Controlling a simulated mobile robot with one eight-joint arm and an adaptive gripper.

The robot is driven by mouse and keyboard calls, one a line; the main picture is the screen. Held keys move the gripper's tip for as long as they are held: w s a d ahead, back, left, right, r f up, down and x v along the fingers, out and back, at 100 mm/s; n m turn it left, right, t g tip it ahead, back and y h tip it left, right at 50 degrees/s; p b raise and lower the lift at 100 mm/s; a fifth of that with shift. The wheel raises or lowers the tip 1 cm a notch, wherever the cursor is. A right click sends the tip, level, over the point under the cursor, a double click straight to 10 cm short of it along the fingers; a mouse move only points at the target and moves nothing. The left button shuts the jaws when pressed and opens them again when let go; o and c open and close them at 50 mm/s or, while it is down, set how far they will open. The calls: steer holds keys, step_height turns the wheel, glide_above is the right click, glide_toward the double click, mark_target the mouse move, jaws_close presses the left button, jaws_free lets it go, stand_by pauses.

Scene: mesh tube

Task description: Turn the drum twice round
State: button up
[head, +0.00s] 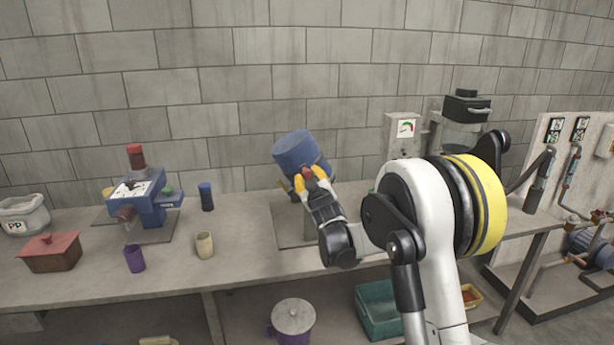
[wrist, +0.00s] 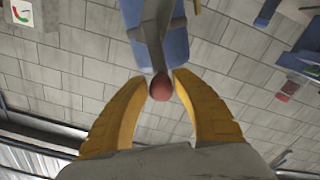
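The drum (head: 298,152) is a blue cylinder, tilted on a stand over the bench in the head view. In the wrist view, part of the blue drum (wrist: 178,48) shows at the top, with a grey crank arm (wrist: 148,35) in front of it. The crank ends in a round red knob (wrist: 161,88). My gripper (head: 308,173) is at the drum's near lower side. In the wrist view its yellow fingertips (wrist: 161,78) close in on both sides of the knob and appear to touch it. The drum's far side is hidden.
A blue machine (head: 148,205) stands left on the bench (head: 240,262), with a blue cylinder (head: 206,197), a cream cup (head: 205,245), a purple cup (head: 134,258) and a red-brown box (head: 51,252). A gauge box (head: 403,135) stands behind my arm. Bench front by the cups is clear.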

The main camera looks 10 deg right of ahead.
steer(key=shift+o, duration=1.1)
steer(key=shift+d, duration=0.15)
steer(key=s, duration=1.2)
steer(key=shift+a, duration=0.4)
